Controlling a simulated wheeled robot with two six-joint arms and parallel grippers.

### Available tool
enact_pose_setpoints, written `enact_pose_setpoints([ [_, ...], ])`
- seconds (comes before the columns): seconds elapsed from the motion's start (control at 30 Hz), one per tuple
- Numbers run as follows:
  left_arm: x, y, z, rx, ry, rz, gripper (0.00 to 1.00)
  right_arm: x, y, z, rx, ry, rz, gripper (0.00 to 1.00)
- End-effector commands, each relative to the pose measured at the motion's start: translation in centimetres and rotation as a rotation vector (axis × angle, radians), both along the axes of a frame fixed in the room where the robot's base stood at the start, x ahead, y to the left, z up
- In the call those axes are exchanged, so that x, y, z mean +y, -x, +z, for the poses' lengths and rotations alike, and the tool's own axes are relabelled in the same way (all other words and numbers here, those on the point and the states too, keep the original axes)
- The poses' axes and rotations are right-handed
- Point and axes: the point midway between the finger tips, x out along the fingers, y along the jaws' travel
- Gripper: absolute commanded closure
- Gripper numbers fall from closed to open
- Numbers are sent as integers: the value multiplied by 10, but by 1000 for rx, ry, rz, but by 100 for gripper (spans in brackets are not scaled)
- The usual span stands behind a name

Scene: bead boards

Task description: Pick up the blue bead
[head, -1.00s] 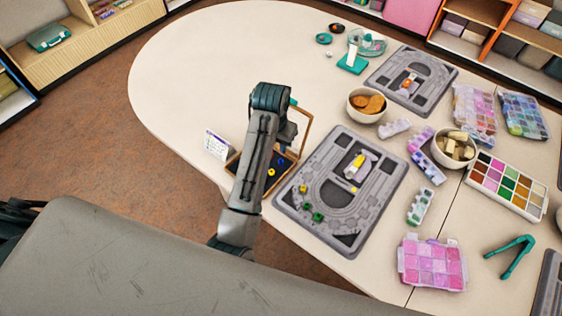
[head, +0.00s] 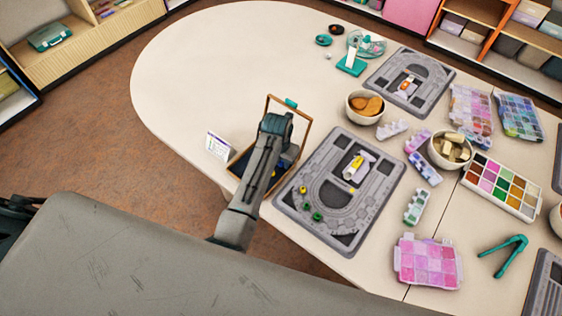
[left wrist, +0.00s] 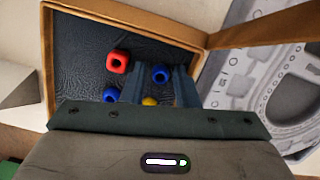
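An open wooden box with a dark lining (left wrist: 75,40) holds the beads. A second blue bead (left wrist: 111,95) lies left of the left finger, and a red bead (left wrist: 117,62) lies farther in. A yellow bead (left wrist: 149,101) shows low between the fingers, partly hidden by the gripper body. The fingers are apart, and I see nothing gripped. In the head view, my left arm covers most of the box (head: 238,160) and hides the fingertips.
A white card (head: 217,146) stands to the left. A grey bead board (head: 290,200) with several beads lies close on the right. Bowls and bead cases fill the right side. The table's far left is clear.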

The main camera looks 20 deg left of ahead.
Motion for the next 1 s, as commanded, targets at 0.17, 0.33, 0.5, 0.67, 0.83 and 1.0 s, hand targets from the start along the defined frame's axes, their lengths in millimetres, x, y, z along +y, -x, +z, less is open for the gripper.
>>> enact_pose_setpoints([
  [0.17, 0, 0, 0, 0, 0, 0, 74, 1, 0, 0, 0, -1, 0, 64],
  [0.33, 0, 0, 0, 0, 0, 0, 100, 2, 0, 0, 0, -2, -1, 64],
  [0.5, 0, 0, 0, 0, 0, 0, 100, 4, 0, -1, 0, -4, -2, 64],
  [0.67, 0, 0, 0, 0, 0, 0, 100, 4, 0, -1, 0, -4, -2, 64],
  [0.83, 0, 0, 0, 0, 0, 0, 100, 4, 0, 0, 0, -4, -2, 64],
  [1.0, 0, 0, 4, 0, 0, -2, 100, 4, 0, 4, 0, -4, -2, 64],
])
